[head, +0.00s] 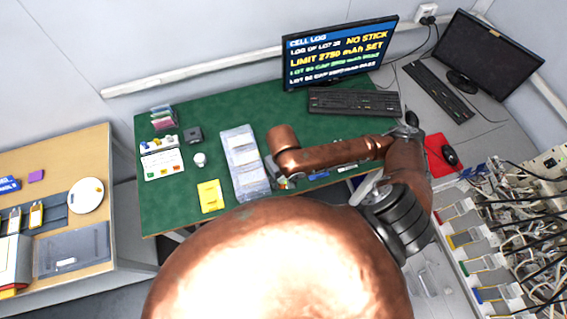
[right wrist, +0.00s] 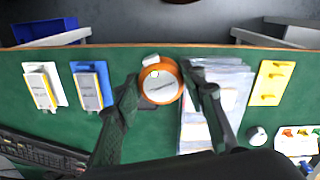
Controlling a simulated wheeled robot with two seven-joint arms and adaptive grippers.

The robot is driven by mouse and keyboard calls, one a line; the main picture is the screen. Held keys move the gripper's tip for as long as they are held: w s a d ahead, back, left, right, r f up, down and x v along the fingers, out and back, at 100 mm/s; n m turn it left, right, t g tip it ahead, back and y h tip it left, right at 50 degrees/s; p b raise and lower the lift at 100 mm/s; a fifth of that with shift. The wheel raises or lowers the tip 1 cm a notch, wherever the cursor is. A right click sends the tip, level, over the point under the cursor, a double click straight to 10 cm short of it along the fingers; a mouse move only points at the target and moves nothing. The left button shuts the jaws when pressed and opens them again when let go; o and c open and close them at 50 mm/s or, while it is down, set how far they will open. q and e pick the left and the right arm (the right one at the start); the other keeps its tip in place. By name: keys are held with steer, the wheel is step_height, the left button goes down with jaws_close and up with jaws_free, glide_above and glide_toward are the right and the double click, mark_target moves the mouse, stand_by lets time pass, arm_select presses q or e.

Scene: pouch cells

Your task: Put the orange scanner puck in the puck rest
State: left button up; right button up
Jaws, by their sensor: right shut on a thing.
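The orange scanner puck (right wrist: 160,81) has an orange rim and a pale round face. It sits between the two dark fingers of my right gripper (right wrist: 166,88), which is shut on it. A dark flat patch (right wrist: 146,102) shows partly behind the puck; I cannot tell whether it is the puck rest or how far below it lies. In the head view, my right gripper (head: 290,182) is mostly hidden under my copper arm, just right of the clear bags, and the puck is hidden. My left gripper is not in view.
Clear bags (right wrist: 222,88) lie close beside the right finger. A yellow tray (right wrist: 271,82) lies beyond them. A blue pad with a cell (right wrist: 92,85) and a white pad with a cell (right wrist: 43,87) are to the left. A keyboard (head: 350,102) and monitor stand at the back.

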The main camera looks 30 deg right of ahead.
steer(key=shift+s+f, duration=0.1)
steer(key=shift+s, duration=0.4)
steer(key=shift+f, duration=0.25)
steer(key=w+d+f+b, duration=0.1)
steer(key=b, duration=0.1)
steer(key=shift+w+f+b, duration=0.1)
steer(key=shift+f+b, duration=0.05)
steer(key=shift+b, duration=0.25)
steer(key=w+d+f, duration=0.1)
steer(key=w+f, duration=0.1)
steer(key=w, duration=0.1)
steer(key=w+d+f, duration=0.2)
steer(key=w+f, duration=0.1)
steer(key=w+d+f+b, duration=0.1)
steer(key=w+d+f, duration=0.1)
steer(key=w, duration=0.2)
steer(key=shift+d+f, duration=0.15)
steer(key=shift+f, duration=0.2)
steer(key=shift+w+d+f, duration=0.15)
steer(key=shift+w+f, duration=0.05)
steer(key=shift+f, duration=0.15)
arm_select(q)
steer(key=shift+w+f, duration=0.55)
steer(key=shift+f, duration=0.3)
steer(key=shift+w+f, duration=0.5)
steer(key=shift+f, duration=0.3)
arm_select(e)
steer(key=shift+w+f, duration=0.1)
steer(key=shift+f, duration=1.5)
